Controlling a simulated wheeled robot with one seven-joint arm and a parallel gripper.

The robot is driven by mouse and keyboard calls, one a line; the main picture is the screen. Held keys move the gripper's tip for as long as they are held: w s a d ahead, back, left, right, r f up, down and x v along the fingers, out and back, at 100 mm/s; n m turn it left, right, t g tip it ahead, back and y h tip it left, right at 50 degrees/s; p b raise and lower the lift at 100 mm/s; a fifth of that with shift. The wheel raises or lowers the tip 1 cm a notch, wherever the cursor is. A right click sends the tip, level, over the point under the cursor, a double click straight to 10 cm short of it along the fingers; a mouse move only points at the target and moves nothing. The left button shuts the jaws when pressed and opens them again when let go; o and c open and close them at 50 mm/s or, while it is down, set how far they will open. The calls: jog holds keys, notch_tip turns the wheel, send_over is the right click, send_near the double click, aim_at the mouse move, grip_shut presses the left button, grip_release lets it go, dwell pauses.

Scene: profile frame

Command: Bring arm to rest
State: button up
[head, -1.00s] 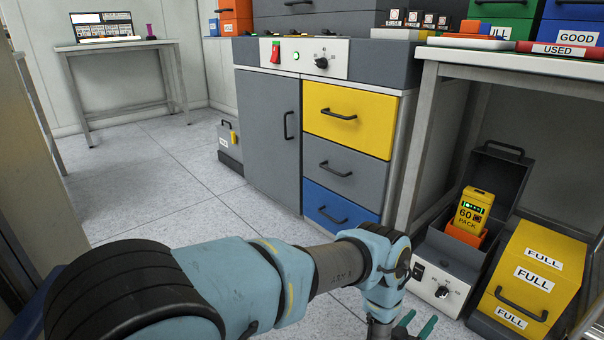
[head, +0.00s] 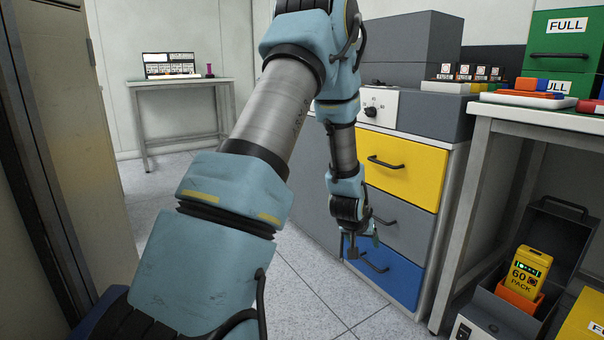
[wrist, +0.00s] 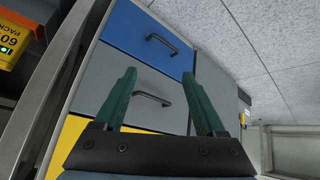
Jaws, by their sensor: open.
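My gripper (head: 362,245) hangs low at the end of my raised, bent arm, in front of the drawers in the head view. In the wrist view its two green fingers (wrist: 162,92) are spread apart with nothing between them. The grey drawer (wrist: 150,88) and the blue drawer (wrist: 150,32) show beyond the fingers. Whether any part of my gripper touches the cabinet, I cannot tell. My forearm hides the cabinet's left part in the head view.
The cabinet has a yellow drawer (head: 405,172) on top, and a grey and a blue one below. A workbench (head: 545,118) stands at the right, with a yellow 60 pack (head: 528,272) in an open case beneath. A small table (head: 180,85) stands far back. Floor shows between.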

jog(key=s+a+r+n+g+y+p, duration=0.1)
jog(key=s+a+r+g, duration=0.1)
jog(key=s+a+r, duration=0.5)
jog(key=s+a+r+n+g+y, duration=0.1)
jog(key=s+a+r+y, duration=0.1)
jog(key=s+a, duration=0.55)
jog(key=s+a+r+n+g+y+p, duration=0.1)
jog(key=s+a+r+g, duration=0.1)
jog(key=s+a+r, duration=0.5)
notch_tip(320, 180, up, 36)
jog(key=w+a+p, duration=0.1)
jog(key=a+p, duration=0.1)
jog(key=p, duration=3.5)
jog(key=shift+w+p, duration=0.2)
jog(key=shift+p, duration=0.1)
jog(key=shift+a, duration=0.1)
